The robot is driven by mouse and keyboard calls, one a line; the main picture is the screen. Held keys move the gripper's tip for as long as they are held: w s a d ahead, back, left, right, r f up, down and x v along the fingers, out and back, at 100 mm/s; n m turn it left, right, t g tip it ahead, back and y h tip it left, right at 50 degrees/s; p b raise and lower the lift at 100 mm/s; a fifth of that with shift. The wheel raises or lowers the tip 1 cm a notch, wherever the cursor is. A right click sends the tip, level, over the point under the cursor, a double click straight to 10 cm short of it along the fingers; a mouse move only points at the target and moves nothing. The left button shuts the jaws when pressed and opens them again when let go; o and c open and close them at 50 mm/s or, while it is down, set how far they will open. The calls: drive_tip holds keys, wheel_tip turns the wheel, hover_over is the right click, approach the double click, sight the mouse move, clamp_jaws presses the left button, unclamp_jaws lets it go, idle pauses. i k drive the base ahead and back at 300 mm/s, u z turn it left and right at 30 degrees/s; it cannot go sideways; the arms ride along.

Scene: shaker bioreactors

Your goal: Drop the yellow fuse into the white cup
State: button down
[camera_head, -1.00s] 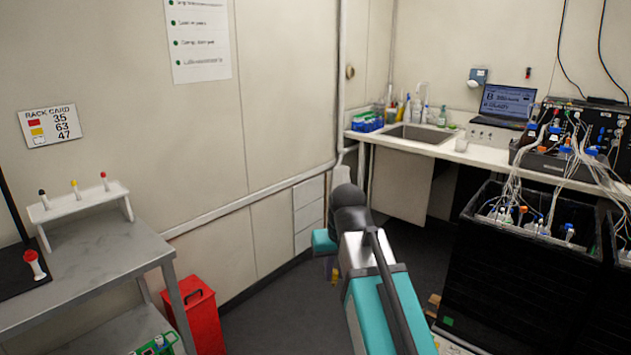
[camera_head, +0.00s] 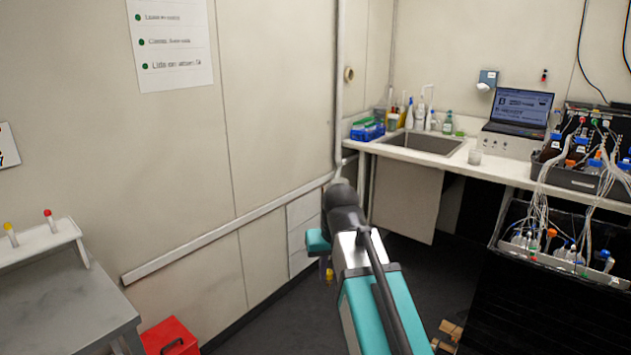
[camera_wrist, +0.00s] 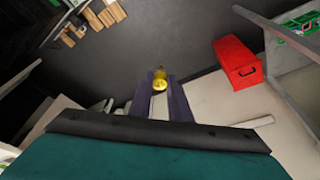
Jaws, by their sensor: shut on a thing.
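My gripper (camera_wrist: 160,98) is shut on the yellow fuse (camera_wrist: 160,82), which shows between the fingertips in the wrist view. In the head view the yellow fuse (camera_head: 329,275) is a small yellow spot below my wrist, in the middle of the picture. My gripper's fingers are mostly hidden there behind the arm. A small white cup (camera_head: 475,157) stands on the white counter, right of the sink. The gripper is well apart from the cup, in front of the counter and over the floor.
The white counter (camera_head: 505,172) holds a sink (camera_head: 425,143), bottles, a laptop (camera_head: 518,112) and wired equipment. A dark bioreactor rack (camera_head: 540,290) stands at lower right. A grey table (camera_head: 65,285) with a fuse rack and a red box (camera_head: 170,337) are at left. Wood blocks (camera_wrist: 98,18) lie on the floor.

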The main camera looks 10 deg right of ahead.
sight(477, 164)
drive_tip(key=z, duration=0.1)
drive_tip(key=i, duration=0.85)
drive_tip(key=z, duration=0.5)
drive_tip(key=i, duration=2.85)
drive_tip(key=u, duration=0.1)
